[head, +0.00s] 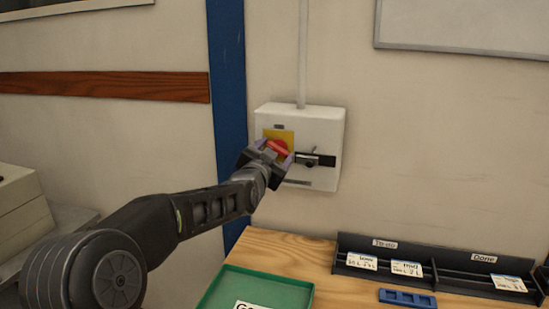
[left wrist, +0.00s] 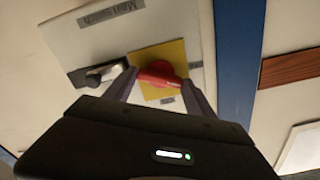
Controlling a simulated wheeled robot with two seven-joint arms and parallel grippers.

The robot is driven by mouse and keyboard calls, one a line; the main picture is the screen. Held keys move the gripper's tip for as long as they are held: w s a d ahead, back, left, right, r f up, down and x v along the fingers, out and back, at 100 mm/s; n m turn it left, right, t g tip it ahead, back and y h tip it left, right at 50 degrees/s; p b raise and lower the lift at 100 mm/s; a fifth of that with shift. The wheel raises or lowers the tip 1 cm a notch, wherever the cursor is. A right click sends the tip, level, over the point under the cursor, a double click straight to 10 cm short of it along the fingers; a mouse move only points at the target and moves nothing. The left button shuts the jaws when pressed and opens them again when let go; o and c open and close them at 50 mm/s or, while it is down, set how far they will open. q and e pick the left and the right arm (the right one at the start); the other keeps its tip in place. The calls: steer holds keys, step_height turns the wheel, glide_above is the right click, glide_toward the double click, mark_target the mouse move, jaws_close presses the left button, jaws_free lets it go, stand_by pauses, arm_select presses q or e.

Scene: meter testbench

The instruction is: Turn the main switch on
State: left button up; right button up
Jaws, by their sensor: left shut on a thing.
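The main switch is a red rotary knob (head: 277,147) on a yellow plate (head: 284,133), set in a white wall box (head: 328,128). In the left wrist view the red knob (left wrist: 158,75) shows between my fingers, in front of the yellow plate (left wrist: 173,53). My left gripper (head: 266,153) reaches the box from the left and is shut on the knob's handle. The handle looks tilted in the head view. The fingers hide part of the knob. My right gripper is in neither view.
A black latch (head: 318,160) with a small lever sits on the box, right of the knob. A blue post (head: 228,100) stands left of it. Below are a wooden table (head: 285,246), a green tray (head: 240,275), a black card rack (head: 450,277) and a blue block (head: 407,298).

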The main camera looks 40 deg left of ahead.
arm_select(q)
steer(key=m, duration=0.5)
steer(key=shift+m, duration=0.3)
steer(key=m, duration=0.3)
steer(key=shift+m, duration=0.3)
steer(key=shift+f+m+p, duration=0.1)
steer(key=shift+m+p, duration=0.3)
steer(key=shift+m, duration=1.3)
steer(key=o, duration=1.4)
steer(key=shift+s, duration=0.1)
